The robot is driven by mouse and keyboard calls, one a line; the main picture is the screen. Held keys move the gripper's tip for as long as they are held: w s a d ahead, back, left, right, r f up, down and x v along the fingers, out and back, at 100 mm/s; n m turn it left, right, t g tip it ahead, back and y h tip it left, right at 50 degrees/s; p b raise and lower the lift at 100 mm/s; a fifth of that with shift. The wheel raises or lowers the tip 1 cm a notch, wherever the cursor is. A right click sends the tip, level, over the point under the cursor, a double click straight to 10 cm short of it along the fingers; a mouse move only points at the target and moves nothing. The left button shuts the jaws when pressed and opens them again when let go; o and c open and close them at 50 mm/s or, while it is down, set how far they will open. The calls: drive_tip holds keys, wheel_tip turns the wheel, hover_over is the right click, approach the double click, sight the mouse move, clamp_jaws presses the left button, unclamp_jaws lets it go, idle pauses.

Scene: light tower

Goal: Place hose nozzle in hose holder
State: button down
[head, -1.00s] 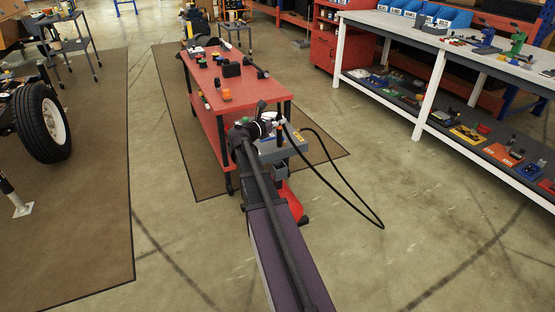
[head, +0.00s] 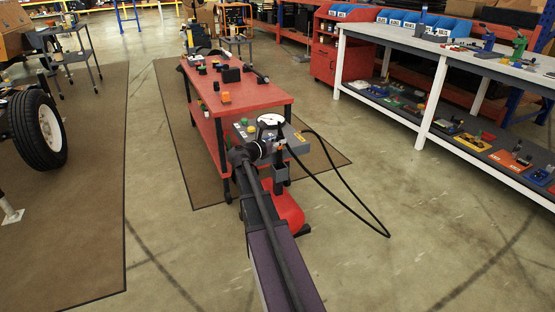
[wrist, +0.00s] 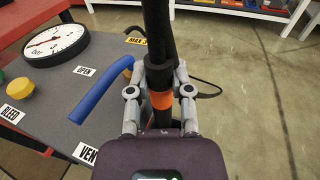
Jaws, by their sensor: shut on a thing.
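The hose nozzle is a black rod with an orange band (wrist: 161,99). My gripper (wrist: 160,88) is shut around it in the wrist view, and it stands roughly upright between the two grey fingers. In the head view my gripper (head: 277,150) is at the right side of a grey panel on a red compressor (head: 287,205). A dark grey box-shaped bracket (head: 280,173), which looks like the hose holder, shows just below the gripper. Whether the nozzle's lower end is inside it is hidden. The black hose (head: 345,190) loops out to the right.
The grey panel (wrist: 105,60) carries a white dial gauge (wrist: 56,44), a blue curved lever (wrist: 100,90) close left of the gripper, and a yellow knob (wrist: 20,88). A red table (head: 235,95) stands behind. Open floor lies right, before a white-legged workbench (head: 440,65).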

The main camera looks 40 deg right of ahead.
sight(278, 153)
drive_tip(key=shift+f+b, duration=0.3)
drive_tip(key=shift+f, duration=0.25)
drive_tip(key=shift+f, duration=0.1)
drive_tip(key=shift+f+b, duration=1.85)
drive_tip(key=shift+b, duration=0.1)
drive_tip(key=c, duration=0.5)
unclamp_jaws()
drive_tip(key=shift+c, duration=0.2)
drive_tip(key=shift+a+r, duration=0.1)
drive_tip(key=s+a+p, duration=0.1)
drive_tip(key=a, duration=1)
drive_tip(key=shift+s+a+r, duration=0.15)
drive_tip(key=shift+a+r, duration=0.25)
